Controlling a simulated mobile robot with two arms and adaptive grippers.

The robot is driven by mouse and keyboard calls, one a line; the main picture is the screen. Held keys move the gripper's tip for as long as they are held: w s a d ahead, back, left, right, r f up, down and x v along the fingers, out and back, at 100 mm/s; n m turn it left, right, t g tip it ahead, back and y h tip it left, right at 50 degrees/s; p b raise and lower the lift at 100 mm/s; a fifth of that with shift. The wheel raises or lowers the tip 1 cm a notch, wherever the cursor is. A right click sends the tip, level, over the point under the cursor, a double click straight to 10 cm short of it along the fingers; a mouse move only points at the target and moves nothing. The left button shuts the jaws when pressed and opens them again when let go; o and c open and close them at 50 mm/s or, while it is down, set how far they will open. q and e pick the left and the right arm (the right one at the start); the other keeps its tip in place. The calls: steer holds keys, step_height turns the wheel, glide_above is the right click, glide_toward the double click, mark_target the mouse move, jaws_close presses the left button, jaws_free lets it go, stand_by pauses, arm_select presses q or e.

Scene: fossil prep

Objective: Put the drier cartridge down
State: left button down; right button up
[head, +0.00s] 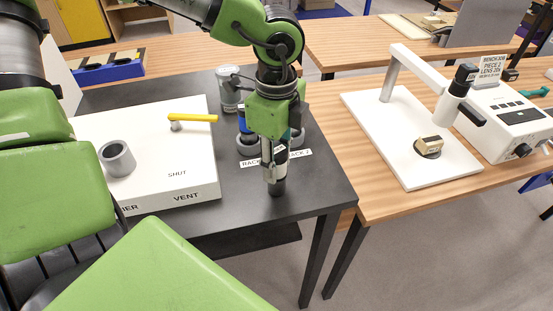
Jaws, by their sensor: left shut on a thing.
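My left gripper (271,172) points down over the dark table, near its front edge. It is shut on a dark cylinder (278,188), which I take to be the drier cartridge; only its lower part shows below the fingers. I cannot tell whether its bottom touches the table. Behind the gripper are grey rack rings (247,149), partly hidden by my arm, with rack labels (300,154) in front. A blue-topped thing (242,121) stands at the left ring. My right gripper is not in view.
A white box (150,135) at left carries an open grey cup (117,158) and a yellow handle (192,118). A clear canister (229,88) stands behind the racks. A microscope (455,95) is on the wooden bench at right. The dark table (325,185) is bare at its front right.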

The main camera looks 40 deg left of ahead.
arm_select(q)
steer(key=shift+f+b, duration=0.15)
steer(key=shift+b, duration=0.25)
steer(key=c, duration=1.6)
jaws_free()
steer(key=shift+o, duration=0.2)
steer(key=shift+r+p, duration=0.35)
steer(key=shift+p, duration=0.2)
step_height(320, 180, up, 11)
steer(key=shift+f+b, duration=0.15)
steer(key=shift+b, duration=0.95)
steer(key=shift+r, duration=0.5)
